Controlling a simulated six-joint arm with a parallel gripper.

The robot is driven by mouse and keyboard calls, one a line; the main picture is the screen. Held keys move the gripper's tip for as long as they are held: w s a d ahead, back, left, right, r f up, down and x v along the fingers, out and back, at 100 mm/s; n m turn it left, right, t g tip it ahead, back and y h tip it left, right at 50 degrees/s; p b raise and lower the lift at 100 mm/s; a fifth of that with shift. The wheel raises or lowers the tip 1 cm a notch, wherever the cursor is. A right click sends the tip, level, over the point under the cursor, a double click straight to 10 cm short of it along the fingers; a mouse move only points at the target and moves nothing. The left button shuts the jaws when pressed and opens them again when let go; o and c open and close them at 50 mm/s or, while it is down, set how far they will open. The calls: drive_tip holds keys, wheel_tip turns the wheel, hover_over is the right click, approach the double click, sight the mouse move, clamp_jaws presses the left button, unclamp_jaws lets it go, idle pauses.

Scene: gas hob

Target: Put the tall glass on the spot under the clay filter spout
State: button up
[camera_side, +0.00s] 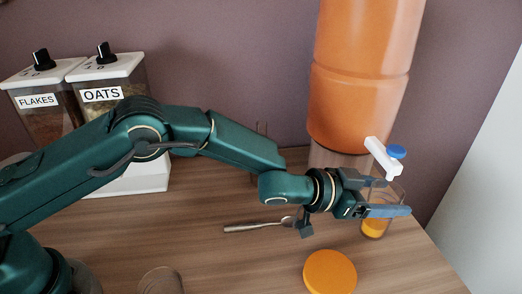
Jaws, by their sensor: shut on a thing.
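The clay filter (362,95) is a tall orange cylinder standing at the back right of the counter. Its white spout (379,156) with a blue knob points forward and to the right. My gripper (388,205) is shut on a tall clear glass (377,225), with the fingers around its upper part. The glass is upright, close below the spout. The glass looks orange low down; I cannot tell whether that is contents or something seen through it. I cannot tell whether the glass touches the counter. No marked spot shows under the spout; the glass and gripper may cover it.
An orange disc (329,273) lies at the front of the wooden counter (225,262). A spoon (258,226) lies left of my gripper. Dispensers labelled FLAKES (38,101) and OATS (103,95) stand back left.

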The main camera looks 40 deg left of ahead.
drive_tip(key=o, duration=1.5)
drive_tip(key=shift+f, duration=0.15)
